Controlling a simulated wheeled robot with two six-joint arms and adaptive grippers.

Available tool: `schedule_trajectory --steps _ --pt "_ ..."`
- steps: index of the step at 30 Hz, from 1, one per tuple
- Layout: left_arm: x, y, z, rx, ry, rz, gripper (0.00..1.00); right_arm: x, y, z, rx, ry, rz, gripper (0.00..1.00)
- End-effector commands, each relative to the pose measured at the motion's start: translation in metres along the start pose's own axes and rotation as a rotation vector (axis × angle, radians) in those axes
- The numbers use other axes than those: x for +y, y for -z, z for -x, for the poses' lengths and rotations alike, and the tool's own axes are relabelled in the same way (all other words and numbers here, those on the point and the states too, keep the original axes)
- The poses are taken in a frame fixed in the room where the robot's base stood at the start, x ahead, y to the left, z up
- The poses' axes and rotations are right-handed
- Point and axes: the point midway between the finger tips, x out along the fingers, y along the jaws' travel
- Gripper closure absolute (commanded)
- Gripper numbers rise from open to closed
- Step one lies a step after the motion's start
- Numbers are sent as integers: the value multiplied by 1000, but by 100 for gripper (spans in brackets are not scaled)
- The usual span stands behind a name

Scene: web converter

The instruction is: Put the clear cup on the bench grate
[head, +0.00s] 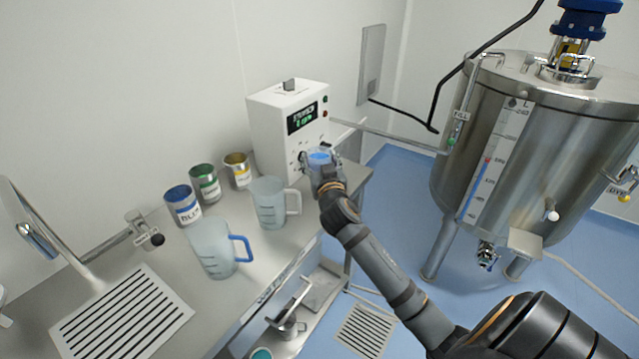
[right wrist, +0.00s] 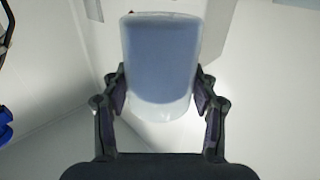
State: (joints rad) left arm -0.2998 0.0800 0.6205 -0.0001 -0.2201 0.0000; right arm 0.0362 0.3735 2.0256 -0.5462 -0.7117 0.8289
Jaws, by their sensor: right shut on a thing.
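My right gripper (head: 323,170) is shut on the clear cup (head: 319,158) in front of the white machine, at the far right end of the bench. The cup looks upright and blue inside at its top; the gripper hides most of it. In the right wrist view the cup (right wrist: 161,60) sits between the two fingers (right wrist: 160,95), and most of it looks blue-grey. The bench grate (head: 122,315) is a pale slotted plate at the near left of the bench, well away from the cup, with nothing on it. My left gripper is not in view.
A blue-handled jug (head: 212,247) and a white-handled jug (head: 268,205) stand between cup and grate. Behind them are blue (head: 184,205), green (head: 205,183) and yellow (head: 238,170) labelled cans. A tap (head: 38,240) leans over near the grate. A steel tank (head: 540,150) stands right.

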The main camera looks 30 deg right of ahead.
Motion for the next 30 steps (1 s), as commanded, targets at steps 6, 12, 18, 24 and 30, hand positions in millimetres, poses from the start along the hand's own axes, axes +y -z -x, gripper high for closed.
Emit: schedule_trajectory --steps 6,12,18,24,30 --pt "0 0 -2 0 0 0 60 0 76 0 8 1 0 85" --pt "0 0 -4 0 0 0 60 0 114 0 5 0 -1 85" --pt "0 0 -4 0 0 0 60 0 126 0 1 -1 0 85" --pt "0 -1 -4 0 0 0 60 0 126 0 0 -1 0 85" --pt "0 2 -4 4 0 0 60 0 126 0 1 -1 0 85"
